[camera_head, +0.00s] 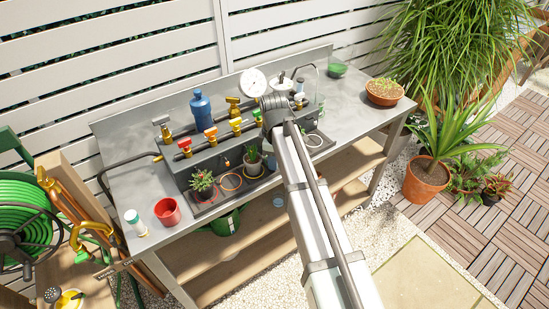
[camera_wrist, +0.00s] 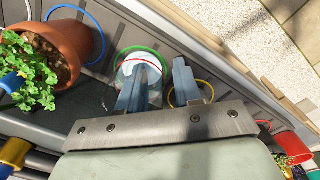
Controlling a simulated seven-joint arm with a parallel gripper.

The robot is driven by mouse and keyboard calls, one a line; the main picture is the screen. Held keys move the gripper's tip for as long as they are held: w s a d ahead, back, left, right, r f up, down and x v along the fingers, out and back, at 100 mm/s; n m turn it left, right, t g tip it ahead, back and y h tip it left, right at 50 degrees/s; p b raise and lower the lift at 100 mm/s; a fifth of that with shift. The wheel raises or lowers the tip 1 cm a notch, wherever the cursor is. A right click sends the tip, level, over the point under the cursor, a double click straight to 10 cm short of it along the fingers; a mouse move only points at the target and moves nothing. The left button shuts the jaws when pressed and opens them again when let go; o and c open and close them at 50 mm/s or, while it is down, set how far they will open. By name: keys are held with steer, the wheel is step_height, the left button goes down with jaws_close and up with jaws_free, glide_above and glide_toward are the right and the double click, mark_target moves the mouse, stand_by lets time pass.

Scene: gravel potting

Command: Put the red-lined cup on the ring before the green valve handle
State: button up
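A pale cup (camera_wrist: 146,72) with a red line shows between and beyond my fingertips in the wrist view, within the outline of a green ring (camera_wrist: 139,48). My gripper (camera_wrist: 158,76) is open, one finger to each side of the cup; the left finger covers part of it. I cannot tell whether the fingers touch the cup or whether its base rests on the tray. In the head view my arm hides the cup and the green ring. The valve handles stand along the pipes behind the tray, a red one (camera_head: 210,132) among them.
A blue ring (camera_wrist: 100,35), yellow ring (camera_wrist: 207,88) and red ring (camera_wrist: 264,125) lie along the tray. A potted plant (camera_wrist: 70,45) stands close on the left in the wrist view. A red cup (camera_head: 167,211) stands at the bench's left front. A blue bottle (camera_head: 201,106) stands behind.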

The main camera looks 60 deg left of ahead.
steer(key=shift+r, duration=0.1)
step_height(320, 180, up, 12)
steer(key=shift+s+d+r, duration=0.1)
steer(key=shift+d, duration=0.05)
stand_by(0.5)
